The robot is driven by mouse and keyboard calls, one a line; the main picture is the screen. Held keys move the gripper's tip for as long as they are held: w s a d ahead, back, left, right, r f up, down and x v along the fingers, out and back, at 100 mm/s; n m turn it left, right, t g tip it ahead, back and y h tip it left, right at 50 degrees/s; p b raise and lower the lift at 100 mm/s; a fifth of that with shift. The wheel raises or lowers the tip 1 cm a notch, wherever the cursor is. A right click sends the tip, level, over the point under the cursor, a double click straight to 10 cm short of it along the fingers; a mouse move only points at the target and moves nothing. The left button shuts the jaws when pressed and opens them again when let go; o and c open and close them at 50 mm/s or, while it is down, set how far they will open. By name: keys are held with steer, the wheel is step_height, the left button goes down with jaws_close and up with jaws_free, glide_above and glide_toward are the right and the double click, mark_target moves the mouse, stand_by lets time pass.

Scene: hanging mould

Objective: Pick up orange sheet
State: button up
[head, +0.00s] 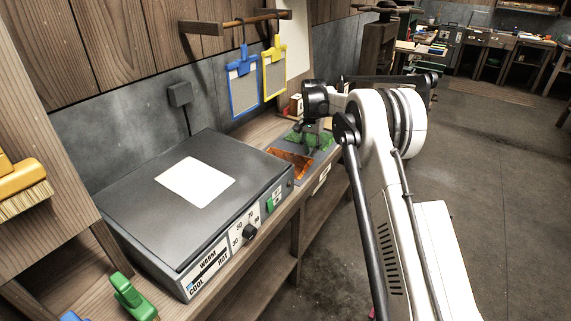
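The orange sheet (289,164) lies flat on a grey surface on the bench, just right of the dark heating box. A green sheet (323,141) lies behind it, partly hidden by my gripper. My gripper (312,148) hangs over the green sheet, just behind and to the right of the orange sheet. It looks apart from the orange sheet, but its height above the bench is unclear. Its fingers are small and dark against the green, so I cannot tell whether they are open or shut.
The heating box (150,190) carries a white sheet (195,181) on top and a dial on its front. Blue (243,82) and yellow (274,69) framed moulds hang from a wooden rail (235,24) above the bench. A green clamp-like object (133,297) stands at the near left.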

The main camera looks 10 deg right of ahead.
mark_target(309, 162)
steer(key=shift+f, duration=2.7)
jaws_close()
steer(key=shift+a+r, duration=0.1)
